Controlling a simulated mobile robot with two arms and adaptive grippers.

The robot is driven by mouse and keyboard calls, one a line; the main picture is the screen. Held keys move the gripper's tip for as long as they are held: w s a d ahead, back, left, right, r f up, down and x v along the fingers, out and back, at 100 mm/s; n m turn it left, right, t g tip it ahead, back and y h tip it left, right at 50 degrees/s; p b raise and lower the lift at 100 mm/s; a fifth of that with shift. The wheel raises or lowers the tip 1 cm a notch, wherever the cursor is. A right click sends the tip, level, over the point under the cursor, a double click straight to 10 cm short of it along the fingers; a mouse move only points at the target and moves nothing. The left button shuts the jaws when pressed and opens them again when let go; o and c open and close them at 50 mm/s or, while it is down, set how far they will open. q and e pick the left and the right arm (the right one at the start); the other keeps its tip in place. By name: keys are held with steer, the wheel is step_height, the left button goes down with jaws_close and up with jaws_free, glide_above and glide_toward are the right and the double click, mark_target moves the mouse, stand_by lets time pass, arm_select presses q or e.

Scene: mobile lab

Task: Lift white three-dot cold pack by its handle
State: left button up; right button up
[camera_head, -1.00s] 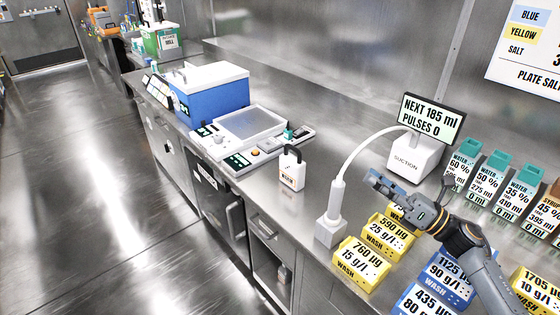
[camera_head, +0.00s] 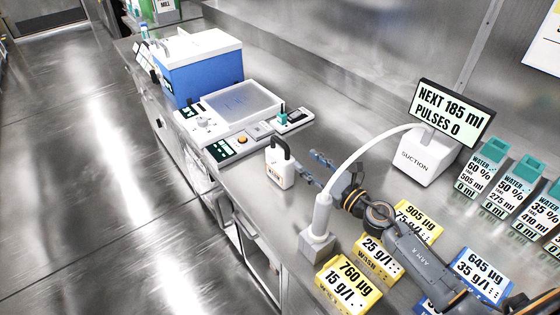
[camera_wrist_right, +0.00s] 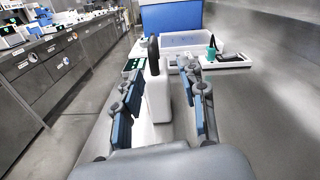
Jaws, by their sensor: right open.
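A small white pack with a black loop handle (camera_head: 280,167) stands upright on the steel bench, and its front label is too small to read for dots. My right gripper (camera_head: 312,168) is open and empty just to the right of the pack, its fingers pointing at it. In the right wrist view the white pack (camera_wrist_right: 158,97) stands ahead between the two spread blue-padded fingers of the gripper (camera_wrist_right: 163,88), its black handle rising above them. I cannot tell whether a finger touches it. My left gripper is not in view.
A white suction post (camera_head: 320,225) with a curved hose stands close in front of my right wrist. The suction unit (camera_head: 420,160) and its screen stand behind. Yellow wash boxes (camera_head: 347,285) are at the front right. A white instrument (camera_head: 240,108) stands beyond the pack.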

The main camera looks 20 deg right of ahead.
mark_target(285, 146)
steer(key=x, duration=0.3)
steer(key=p+x, duration=0.1)
steer(key=x, duration=0.2)
steer(key=a+r+p+x, duration=0.1)
steer(key=x, duration=0.3)
steer(key=shift+s+a, duration=0.1)
steer(key=shift+s, duration=0.05)
steer(key=shift+w+a+f, duration=0.15)
steer(key=shift+w, duration=0.25)
steer(key=shift+s, duration=0.1)
jaws_close()
